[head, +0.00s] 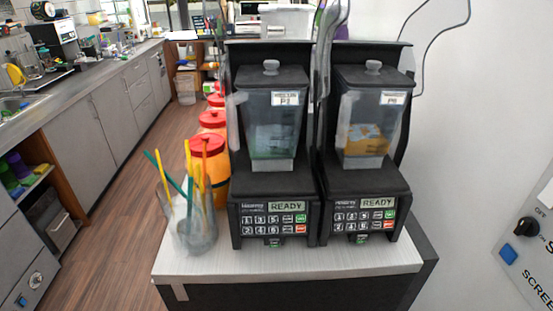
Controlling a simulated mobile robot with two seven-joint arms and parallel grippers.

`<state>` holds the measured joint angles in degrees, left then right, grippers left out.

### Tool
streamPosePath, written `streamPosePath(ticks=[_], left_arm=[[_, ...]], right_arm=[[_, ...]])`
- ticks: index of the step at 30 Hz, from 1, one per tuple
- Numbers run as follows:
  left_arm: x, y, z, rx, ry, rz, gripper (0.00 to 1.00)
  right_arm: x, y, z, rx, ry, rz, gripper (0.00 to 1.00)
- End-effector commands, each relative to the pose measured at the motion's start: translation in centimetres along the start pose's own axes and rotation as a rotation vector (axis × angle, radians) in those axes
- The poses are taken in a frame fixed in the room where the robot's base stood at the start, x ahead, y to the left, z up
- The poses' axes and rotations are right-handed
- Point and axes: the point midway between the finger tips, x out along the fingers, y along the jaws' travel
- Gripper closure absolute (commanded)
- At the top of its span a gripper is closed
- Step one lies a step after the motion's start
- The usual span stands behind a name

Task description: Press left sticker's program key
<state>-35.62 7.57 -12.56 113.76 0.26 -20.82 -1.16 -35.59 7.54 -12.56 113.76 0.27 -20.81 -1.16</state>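Two black blenders stand side by side on a small table. The left blender (270,190) has a clear jar (275,118) with something green low inside and a white sticker (286,98) on it that seems to read P1. Its keypad (270,224) has numbered keys and a display (286,206) reading READY. The right blender (362,190) has a jar with something orange-yellow inside, its own white sticker (393,98) too small to read surely, a keypad (358,222) and a READY display (379,203). Neither of my grippers shows.
A clear cup (190,232) with colored straws stands at the table's (300,264) left front. Several orange bottles with red lids (207,145) stand behind it. A panel with a knob (526,227) and blue button is at the right. The space before the keypads is clear.

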Motion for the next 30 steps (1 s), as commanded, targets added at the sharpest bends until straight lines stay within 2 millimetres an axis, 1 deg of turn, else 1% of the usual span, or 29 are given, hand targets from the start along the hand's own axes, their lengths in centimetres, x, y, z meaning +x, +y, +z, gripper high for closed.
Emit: streamPosePath(ticks=[2, 5, 6, 8, 30], left_arm=[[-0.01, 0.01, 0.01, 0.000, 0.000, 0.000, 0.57], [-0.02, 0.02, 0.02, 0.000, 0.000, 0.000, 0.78], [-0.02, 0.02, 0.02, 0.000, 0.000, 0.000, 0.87], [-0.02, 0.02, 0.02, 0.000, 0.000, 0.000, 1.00], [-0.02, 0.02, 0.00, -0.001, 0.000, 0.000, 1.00]], right_arm=[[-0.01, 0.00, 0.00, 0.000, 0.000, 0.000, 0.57], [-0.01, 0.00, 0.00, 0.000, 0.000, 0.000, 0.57], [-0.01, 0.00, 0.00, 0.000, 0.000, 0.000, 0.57], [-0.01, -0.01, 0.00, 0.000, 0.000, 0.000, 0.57], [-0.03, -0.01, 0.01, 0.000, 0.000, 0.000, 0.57]])
